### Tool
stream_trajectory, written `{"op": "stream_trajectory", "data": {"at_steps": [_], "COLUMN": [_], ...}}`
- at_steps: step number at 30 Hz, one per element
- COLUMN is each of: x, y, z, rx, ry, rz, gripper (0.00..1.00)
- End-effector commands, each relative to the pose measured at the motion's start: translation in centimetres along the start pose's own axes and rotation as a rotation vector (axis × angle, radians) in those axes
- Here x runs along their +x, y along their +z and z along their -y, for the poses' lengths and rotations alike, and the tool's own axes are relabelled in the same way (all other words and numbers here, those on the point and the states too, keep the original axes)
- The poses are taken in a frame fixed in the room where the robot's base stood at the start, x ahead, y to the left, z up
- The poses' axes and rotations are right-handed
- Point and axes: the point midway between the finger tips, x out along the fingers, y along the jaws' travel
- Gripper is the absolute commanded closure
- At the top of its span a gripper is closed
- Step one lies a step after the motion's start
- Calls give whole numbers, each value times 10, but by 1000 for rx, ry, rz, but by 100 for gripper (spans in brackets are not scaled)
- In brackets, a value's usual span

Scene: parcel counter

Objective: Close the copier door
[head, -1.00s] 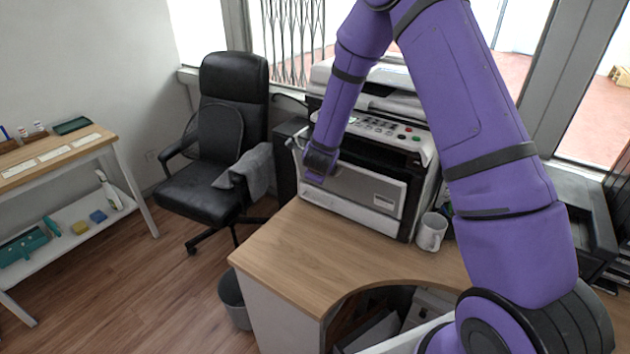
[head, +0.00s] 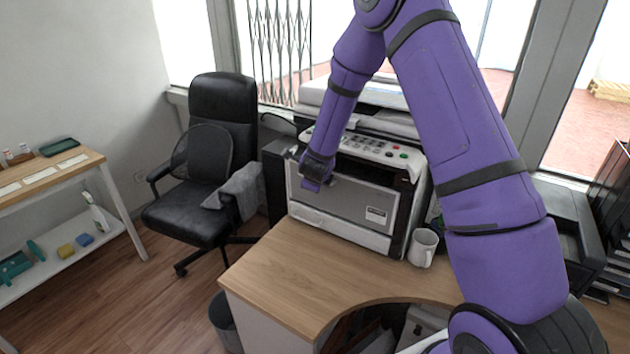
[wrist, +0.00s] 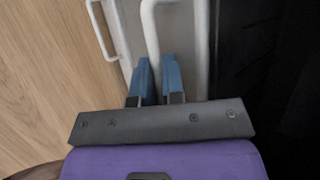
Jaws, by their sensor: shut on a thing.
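The copier (head: 405,155) stands on the wooden desk against the window. Its grey front door (head: 345,203) carries a white label, and a dark gap shows above its upper edge, larger toward the right. My gripper (head: 313,182) is at the door's upper left part. In the wrist view, the two blue fingers of my gripper (wrist: 156,85) are shut on the white door handle (wrist: 150,25), with its bar running between them. The white door edge (wrist: 183,45) also shows there, with a dark area to its right. My arm hides part of the copier's right side.
A black office chair (head: 215,150) with a grey cloth is to the left. The desk in front of the copier is clear.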

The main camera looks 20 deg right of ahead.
Motion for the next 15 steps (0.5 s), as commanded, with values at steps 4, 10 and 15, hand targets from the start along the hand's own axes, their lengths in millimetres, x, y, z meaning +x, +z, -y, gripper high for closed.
{"op": "stream_trajectory", "data": {"at_steps": [4, 10, 15], "x": [1, 0, -14], "y": [0, 0, 0], "z": [3, 4, 4], "rx": [1, 2, 2], "ry": [-7, -9, -9], "rz": [0, 0, 0], "gripper": [81, 81, 81]}}
